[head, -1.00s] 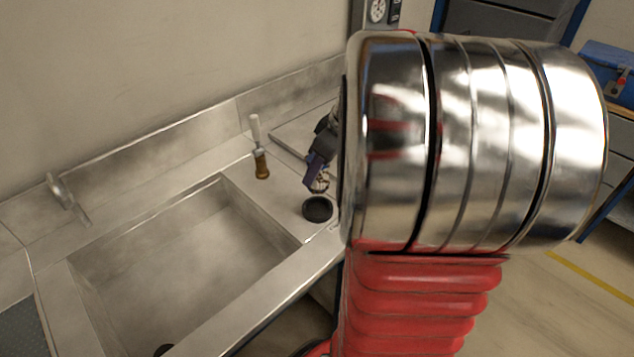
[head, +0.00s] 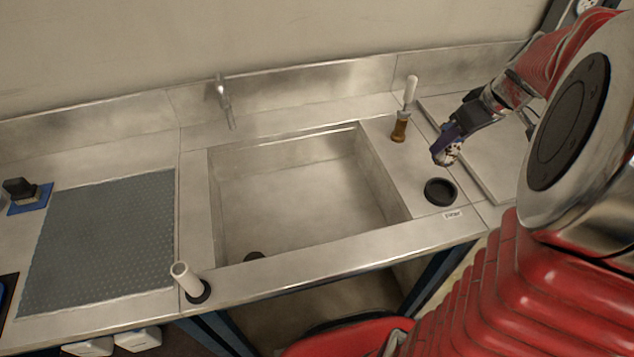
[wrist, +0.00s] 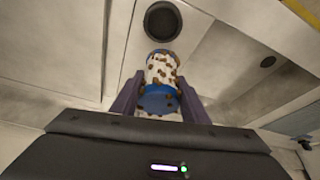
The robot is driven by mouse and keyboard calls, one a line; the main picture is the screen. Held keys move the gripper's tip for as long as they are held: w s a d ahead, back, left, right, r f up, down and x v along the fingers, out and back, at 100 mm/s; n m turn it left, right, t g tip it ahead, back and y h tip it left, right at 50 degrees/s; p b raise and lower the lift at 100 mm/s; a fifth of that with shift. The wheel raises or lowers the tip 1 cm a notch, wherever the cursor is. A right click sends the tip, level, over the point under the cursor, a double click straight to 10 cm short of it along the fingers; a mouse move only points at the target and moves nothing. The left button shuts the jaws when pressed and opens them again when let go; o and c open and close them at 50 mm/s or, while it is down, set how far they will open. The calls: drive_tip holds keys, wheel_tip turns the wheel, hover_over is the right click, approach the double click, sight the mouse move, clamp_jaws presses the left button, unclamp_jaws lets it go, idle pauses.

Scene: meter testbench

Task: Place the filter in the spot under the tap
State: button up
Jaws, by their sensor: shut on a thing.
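The filter (wrist: 162,72), a white cylinder with brown specks and a blue band, is between the fingers of my gripper (wrist: 158,95) in the wrist view. My gripper is shut on it. In the head view my gripper (head: 447,146) holds the filter (head: 446,155) above the counter, right of the sink. The tap (head: 224,103) is on the back ledge behind the sink (head: 290,195). A dark round drain (head: 254,256) shows in the sink, partly hidden by the front rim.
A black round holder (head: 440,191) is empty near the filter. A brown-based, white-handled tool (head: 400,125) stands behind it. A white tube (head: 184,279) stands in a black ring at front left. A grey mat (head: 100,235) lies left of the sink.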

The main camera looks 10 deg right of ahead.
drive_tip(key=w+a+r, duration=0.3)
drive_tip(key=w+a, duration=1.8)
drive_tip(key=a, duration=0.5)
drive_tip(key=shift+w+a+r, duration=0.2)
drive_tip(key=shift+w, duration=0.2)
